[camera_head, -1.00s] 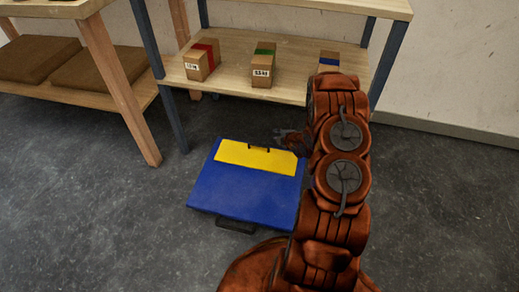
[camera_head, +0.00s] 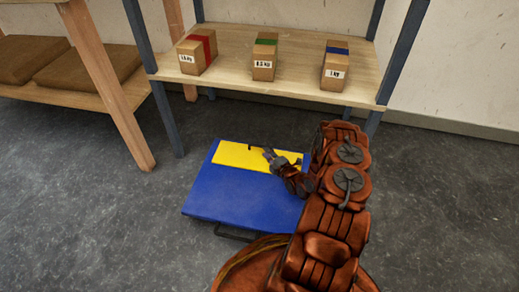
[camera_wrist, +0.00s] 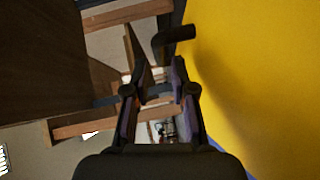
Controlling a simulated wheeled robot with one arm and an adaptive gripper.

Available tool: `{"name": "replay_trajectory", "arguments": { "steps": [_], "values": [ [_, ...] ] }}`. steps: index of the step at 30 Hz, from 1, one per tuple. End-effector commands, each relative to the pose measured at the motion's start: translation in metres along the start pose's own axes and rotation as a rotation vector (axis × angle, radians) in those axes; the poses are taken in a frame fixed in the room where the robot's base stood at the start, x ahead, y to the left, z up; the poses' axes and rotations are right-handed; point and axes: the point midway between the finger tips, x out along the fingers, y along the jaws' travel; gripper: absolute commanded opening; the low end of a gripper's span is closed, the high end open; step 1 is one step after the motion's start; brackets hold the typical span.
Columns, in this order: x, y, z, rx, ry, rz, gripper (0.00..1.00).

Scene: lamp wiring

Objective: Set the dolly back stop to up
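The dolly is a low blue platform (camera_head: 235,195) on the floor. Its back stop is a yellow panel (camera_head: 232,156) that lies flat along the far part of the deck. A small black handle (camera_head: 256,147) sits near the panel's far edge. In the wrist view the handle (camera_wrist: 175,37) sticks out from the yellow surface (camera_wrist: 240,75), just beyond the fingertips. My gripper (camera_head: 269,154) is low over the panel, close to the handle. In the wrist view my gripper (camera_wrist: 159,75) has its fingers apart with nothing between them.
A wooden shelf (camera_head: 300,92) behind the dolly holds boxes with red (camera_head: 197,52), green (camera_head: 264,58) and blue (camera_head: 336,66) bands. A wooden bench with brown cushions (camera_head: 85,65) stands at left. The floor left of the dolly is clear.

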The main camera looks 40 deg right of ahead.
Motion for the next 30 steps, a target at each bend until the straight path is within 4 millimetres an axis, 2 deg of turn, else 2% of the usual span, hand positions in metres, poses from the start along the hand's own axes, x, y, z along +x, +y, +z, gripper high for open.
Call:
{"name": "replay_trajectory", "arguments": {
  "steps": [3, 10, 15, 22, 23, 30],
  "values": [
    [0.019, -0.002, 0.001, -0.004, 0.002, 0.004, 0.25],
    [0.045, -0.002, 0.0, 0.0, 0.001, -0.001, 0.25],
    [0.053, -0.001, -0.001, 0.0, 0.001, -0.002, 0.25],
    [0.054, -0.001, -0.001, 0.001, 0.002, -0.002, 0.25],
    [0.054, -0.001, -0.002, 0.001, 0.002, -0.002, 0.24],
    [0.054, -0.001, -0.002, 0.001, 0.002, -0.002, 0.0]
  ]
}}
